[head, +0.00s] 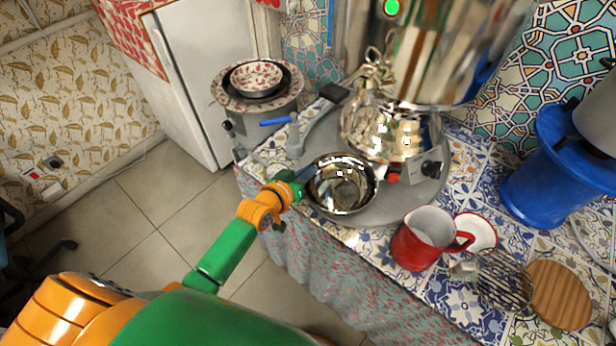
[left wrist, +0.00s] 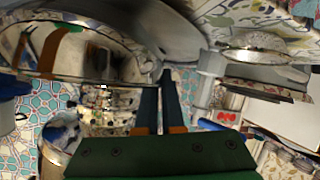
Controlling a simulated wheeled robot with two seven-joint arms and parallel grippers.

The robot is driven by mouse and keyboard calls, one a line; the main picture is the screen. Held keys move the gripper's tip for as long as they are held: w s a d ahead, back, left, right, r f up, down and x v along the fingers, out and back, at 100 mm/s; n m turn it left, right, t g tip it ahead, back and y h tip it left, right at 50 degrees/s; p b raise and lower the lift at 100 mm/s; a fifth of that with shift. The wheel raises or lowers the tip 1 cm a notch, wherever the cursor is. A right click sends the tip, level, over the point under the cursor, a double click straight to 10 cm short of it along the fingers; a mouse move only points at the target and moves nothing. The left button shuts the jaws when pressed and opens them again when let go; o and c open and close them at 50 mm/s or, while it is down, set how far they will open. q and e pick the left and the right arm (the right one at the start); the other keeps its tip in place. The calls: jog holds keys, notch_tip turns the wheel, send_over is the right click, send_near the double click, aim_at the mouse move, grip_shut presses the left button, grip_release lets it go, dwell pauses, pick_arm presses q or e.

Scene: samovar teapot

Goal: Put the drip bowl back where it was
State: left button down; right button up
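The drip bowl (head: 343,186) is a shiny round metal bowl, open side up, at the left front part of the round grey tray (head: 408,198), below the samovar (head: 385,128). I cannot tell whether it rests on the tray or is held just above it. My left gripper (head: 298,186) is at the bowl's left rim. In the left wrist view its two dark fingers (left wrist: 160,95) are close together with the rim of the bowl (left wrist: 75,55) between their tips. My right gripper is not in view.
A red mug (head: 418,240), a small red-rimmed cup (head: 476,232), a wire rack (head: 503,280) and a wooden disc (head: 560,295) lie to the right. A pot with patterned bowls (head: 256,80) stands at the back left. A blue container (head: 550,175) is far right.

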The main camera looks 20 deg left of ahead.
pick_arm(q)
jog(key=shift+f, duration=0.45)
jog(key=c, duration=1)
grip_release()
jog(key=shift+r, duration=0.1)
jog(key=p+v, duration=0.3)
jog(key=v, duration=0.9)
jog(key=s+a+f+g+y, duration=0.1)
jog(key=s+f+g, duration=0.15)
jog(key=f, duration=0.55)
jog(key=s+a+f+g+y, duration=0.15)
jog(key=s+f, duration=0.25)
jog(key=f, duration=0.4)
jog(key=s+f+m+g, duration=0.1)
jog(key=s+f+g, duration=0.1)
jog(key=s+f, duration=0.3)
jog(key=s+d+f+m+g, duration=0.1)
jog(key=s+f+g, duration=0.2)
jog(key=s, duration=0.7)
jog(key=s+f+m+g, duration=0.2)
jog(key=s+f+g, duration=0.1)
jog(key=s+f, duration=0.4)
jog(key=shift+s+d+f, duration=0.3)
jog(key=shift+s+f, duration=0.05)
jog(key=shift+s, duration=0.3)
